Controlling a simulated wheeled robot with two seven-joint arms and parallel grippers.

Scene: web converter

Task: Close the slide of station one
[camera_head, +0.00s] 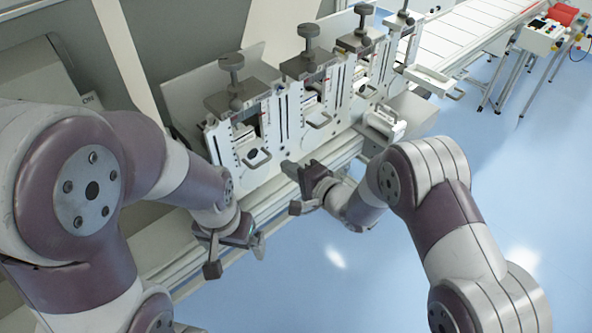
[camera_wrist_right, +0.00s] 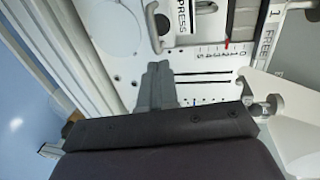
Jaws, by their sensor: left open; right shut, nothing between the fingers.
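Several upright white stations with grey knobs stand in a row in the head view. The nearest station (camera_head: 232,142) has a small metal handle (camera_head: 258,157) close against its face. My left gripper (camera_head: 235,257) is open and empty, lower left.
A white tray-like slide (camera_head: 428,79) with a handle sticks out at the far end of the row. Another white part (camera_head: 384,123) juts out below it. A rail runs along the front of the stations. A control box (camera_head: 541,36) stands at the back right. Blue floor is open on the right.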

